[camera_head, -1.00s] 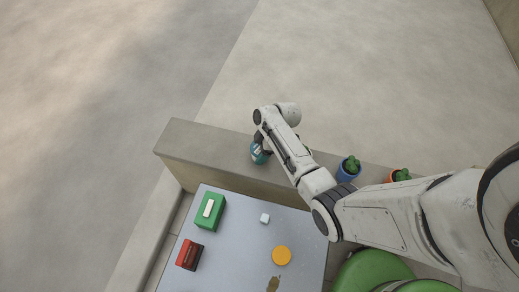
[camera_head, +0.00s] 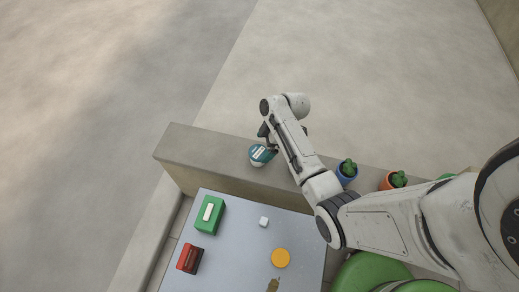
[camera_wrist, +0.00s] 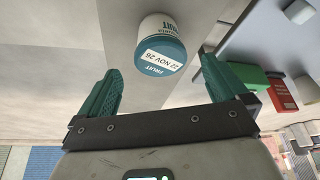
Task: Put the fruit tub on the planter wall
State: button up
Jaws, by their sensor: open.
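The fruit tub (camera_head: 258,155) is a small white tub with a teal lid and a date label. It stands on top of the planter wall (camera_head: 200,146), left of my gripper (camera_head: 268,136) in the head view. In the wrist view the tub (camera_wrist: 160,45) shows its lid, with "FRUIT" on the label. My gripper (camera_wrist: 155,90) is open, its two teal fingers apart and empty. The tub lies beyond the fingertips, clear of them. In the head view my arm partly hides the fingers.
A blue pot (camera_head: 347,173) and an orange pot (camera_head: 394,180) with cacti stand further right on the wall. The grey table (camera_head: 240,255) in front holds a green box (camera_head: 208,215), a red box (camera_head: 189,258), a white cube (camera_head: 263,222) and a yellow disc (camera_head: 280,258).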

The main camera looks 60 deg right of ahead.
jog(key=v, duration=0.5)
jog(key=s+a+r+m+g+h, duration=0.1)
jog(key=s+a+r+m, duration=0.2)
jog(key=s+a, duration=0.5)
jog(key=s+a+r+m+g+h, duration=0.1)
jog(key=s+a+r+m, duration=0.3)
jog(key=s+a, duration=0.4)
jog(key=shift+s+m+h+p, duration=0.3)
jog(key=shift+s+m+h, duration=0.25)
jog(key=shift+m, duration=0.35)
jog(key=shift+a+r, duration=0.1)
